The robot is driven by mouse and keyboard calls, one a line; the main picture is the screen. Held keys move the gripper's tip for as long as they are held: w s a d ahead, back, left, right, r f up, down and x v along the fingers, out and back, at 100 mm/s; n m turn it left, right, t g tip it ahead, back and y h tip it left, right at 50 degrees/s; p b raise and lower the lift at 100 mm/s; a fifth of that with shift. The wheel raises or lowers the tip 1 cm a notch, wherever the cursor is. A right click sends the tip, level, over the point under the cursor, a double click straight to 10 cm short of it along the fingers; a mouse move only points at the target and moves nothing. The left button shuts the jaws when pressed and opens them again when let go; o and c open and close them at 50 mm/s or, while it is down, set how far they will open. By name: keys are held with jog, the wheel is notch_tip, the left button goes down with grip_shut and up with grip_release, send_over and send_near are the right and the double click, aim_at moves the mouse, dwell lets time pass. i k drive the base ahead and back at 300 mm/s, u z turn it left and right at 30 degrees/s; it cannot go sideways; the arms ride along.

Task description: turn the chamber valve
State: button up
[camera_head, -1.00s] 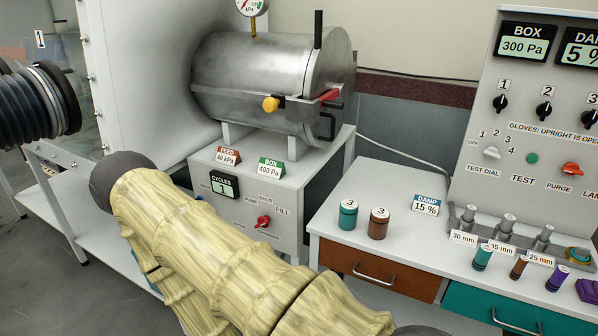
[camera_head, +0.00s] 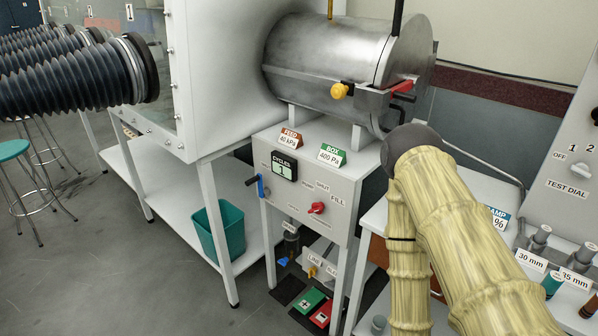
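The red valve knob (camera_head: 316,208) is on the front of the white cabinet (camera_head: 341,228) under the steel chamber (camera_head: 330,60). Labels around it read PUMP, SHUT and FILL. Its pointer is too small to read with certainty. The chamber also has a yellow knob (camera_head: 340,90) and a red handle (camera_head: 402,86) at its front end. My arm, in a cream sleeve with a dark joint, stands to the right of the knob, apart from it in the picture. My gripper is not in view.
Green and red floor pedals (camera_head: 308,301) lie below. A teal bin (camera_head: 217,235) stands under the glovebox bench, and a black glove sleeve (camera_head: 80,80) juts out at upper left. The right worktop is partly hidden by my arm.

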aim_at(316, 208)
jog(key=k, duration=0.5)
jog(key=u, duration=2.15)
jog(key=i, duration=1.25)
jog(key=z, duration=2)
